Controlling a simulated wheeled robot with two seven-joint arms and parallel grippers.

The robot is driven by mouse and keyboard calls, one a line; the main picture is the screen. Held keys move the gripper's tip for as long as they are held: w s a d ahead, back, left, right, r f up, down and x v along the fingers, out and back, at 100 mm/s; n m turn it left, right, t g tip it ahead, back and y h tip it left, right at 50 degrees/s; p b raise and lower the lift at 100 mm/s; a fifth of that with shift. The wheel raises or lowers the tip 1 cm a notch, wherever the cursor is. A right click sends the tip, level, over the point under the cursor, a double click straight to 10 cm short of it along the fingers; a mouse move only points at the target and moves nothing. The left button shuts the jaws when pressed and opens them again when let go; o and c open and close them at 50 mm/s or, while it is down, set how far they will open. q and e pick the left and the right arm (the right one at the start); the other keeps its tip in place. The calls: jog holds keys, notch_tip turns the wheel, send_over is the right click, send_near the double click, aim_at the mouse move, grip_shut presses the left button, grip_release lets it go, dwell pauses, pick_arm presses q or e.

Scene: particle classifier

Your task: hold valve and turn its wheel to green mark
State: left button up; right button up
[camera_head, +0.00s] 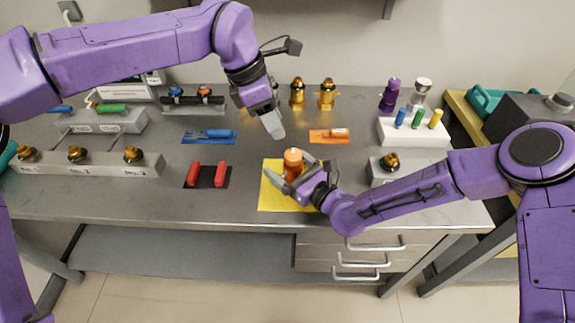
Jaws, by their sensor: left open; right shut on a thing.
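The valve (292,162) is an orange upright body with an orange top, standing on a yellow mat (270,200) near the front middle of the bench. Its wheel appears to be the orange top; a green mark is too small to make out. My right gripper (290,176) comes in from the right and is shut on the valve, low on its body. My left gripper (275,128) is open and empty, pointing down above and slightly left of the valve, apart from it.
A black mat with red pieces (207,175), a blue mat (209,136) and an orange mat (329,136) lie around the valve. Brass valves (327,94) stand behind. A grey block with a brass fitting (382,172) is on the right. A long grey holder (105,164) is on the left.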

aim_at(292, 154)
pick_arm(q)
jog(key=o, duration=0.5)
jog(key=shift+s+d, duration=0.15)
jog(key=shift+d, duration=0.1)
jog(key=d+r+n+y, duration=0.3)
jog(key=d+n+y, duration=0.1)
jog(key=n, duration=0.2)
jog(key=shift+g, duration=0.3)
jog(key=f, duration=1.2)
jog(key=shift+w+a+f, duration=0.1)
jog(key=shift+w+a, duration=0.15)
jog(key=shift+w, duration=0.1)
jog(key=shift+n, duration=0.3)
jog(key=c, duration=1.1)
